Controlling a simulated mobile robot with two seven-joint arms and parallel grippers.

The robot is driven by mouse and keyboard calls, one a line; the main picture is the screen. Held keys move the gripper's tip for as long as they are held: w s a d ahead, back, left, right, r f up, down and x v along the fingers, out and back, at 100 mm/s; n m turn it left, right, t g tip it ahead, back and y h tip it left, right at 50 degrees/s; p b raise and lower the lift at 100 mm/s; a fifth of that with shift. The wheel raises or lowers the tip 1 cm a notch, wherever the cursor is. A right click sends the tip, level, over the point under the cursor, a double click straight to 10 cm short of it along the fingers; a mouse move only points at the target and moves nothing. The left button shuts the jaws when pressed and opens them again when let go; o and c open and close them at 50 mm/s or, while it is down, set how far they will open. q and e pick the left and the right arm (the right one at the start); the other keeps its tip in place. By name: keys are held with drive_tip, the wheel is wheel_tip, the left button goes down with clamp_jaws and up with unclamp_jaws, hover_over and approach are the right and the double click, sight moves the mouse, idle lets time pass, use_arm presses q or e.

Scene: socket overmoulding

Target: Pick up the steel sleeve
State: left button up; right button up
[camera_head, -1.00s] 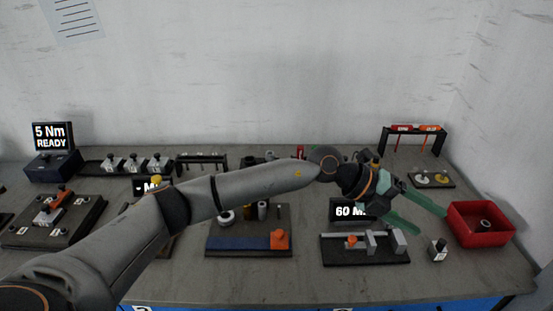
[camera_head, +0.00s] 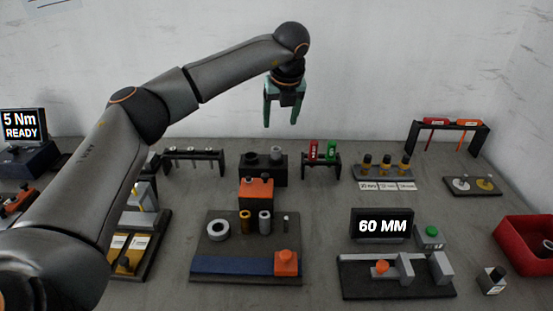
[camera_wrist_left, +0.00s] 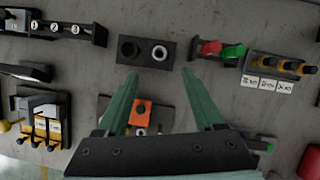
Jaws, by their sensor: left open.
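A grey, steel-looking sleeve (camera_head: 265,223) stands upright on a dark board (camera_head: 225,252) in the head view, beside a brass sleeve (camera_head: 245,222) and a pale ring (camera_head: 218,228). A bright metal ring (camera_wrist_left: 160,53) also shows in the right hole of a black block (camera_wrist_left: 142,62) in the left wrist view; I cannot tell which part it is. My left gripper (camera_head: 280,122) is open and empty, pointing down above and behind the bench items. In the wrist view its fingertips (camera_wrist_left: 160,74) lie just short of the black block. My right gripper is not in view.
A rack with red and green items (camera_head: 322,152) is right of the black block. A 60 MM display (camera_head: 382,226), a gauge fixture (camera_head: 400,275) and a red bin (camera_head: 525,245) are at right.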

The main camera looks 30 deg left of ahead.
sight(276, 147)
use_arm(q)
drive_tip(key=x, duration=0.6)
drive_tip(key=p+x, duration=0.1)
drive_tip(key=x, duration=0.5)
drive_tip(key=shift+s+d+f, duration=0.15)
drive_tip(key=shift+s, duration=0.1)
clamp_jaws()
